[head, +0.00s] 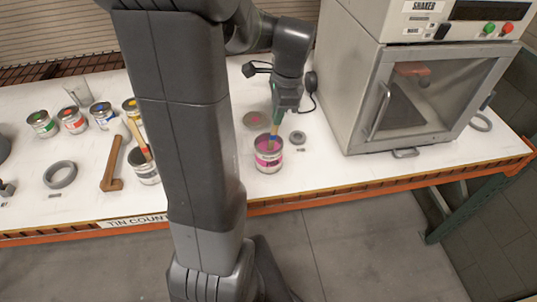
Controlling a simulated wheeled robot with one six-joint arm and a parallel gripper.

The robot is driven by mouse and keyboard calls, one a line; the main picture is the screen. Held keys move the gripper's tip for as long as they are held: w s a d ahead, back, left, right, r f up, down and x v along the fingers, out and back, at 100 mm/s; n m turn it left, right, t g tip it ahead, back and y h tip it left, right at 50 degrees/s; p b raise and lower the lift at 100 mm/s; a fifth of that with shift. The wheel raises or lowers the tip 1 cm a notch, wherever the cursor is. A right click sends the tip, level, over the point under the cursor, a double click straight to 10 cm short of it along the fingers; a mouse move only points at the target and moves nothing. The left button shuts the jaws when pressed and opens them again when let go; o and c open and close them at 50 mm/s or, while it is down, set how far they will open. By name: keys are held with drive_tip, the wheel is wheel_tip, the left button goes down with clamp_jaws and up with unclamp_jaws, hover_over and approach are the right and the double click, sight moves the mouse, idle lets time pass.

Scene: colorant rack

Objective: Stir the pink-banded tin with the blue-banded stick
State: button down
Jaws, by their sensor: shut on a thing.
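The pink-banded tin (268,165) stands open near the front edge of the bench, with pink paint inside. My gripper (281,110) is above it, pointing down and shut on the blue-banded stick (275,130). The stick runs from the gripper down to the tin's mouth, slightly tilted, and its lower end appears to be in the pink paint. How deep it reaches is hidden.
A round lid (253,119) and a small grey ring (298,137) lie near the tin. The shaker cabinet (425,95) stands to the right. Left are several tins (73,121), a grey ring (60,174), a brown wooden tool (112,165) and another tin with a stick (145,168).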

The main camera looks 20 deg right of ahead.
drive_tip(key=shift+d+f, duration=0.1)
idle(0.3)
drive_tip(key=shift+r, duration=0.45)
wheel_tip(320, 180, up, 9)
drive_tip(key=s+d, duration=0.1)
idle(0.6)
drive_tip(key=shift+r, duration=0.1)
idle(0.6)
drive_tip(key=shift+r, duration=2.5)
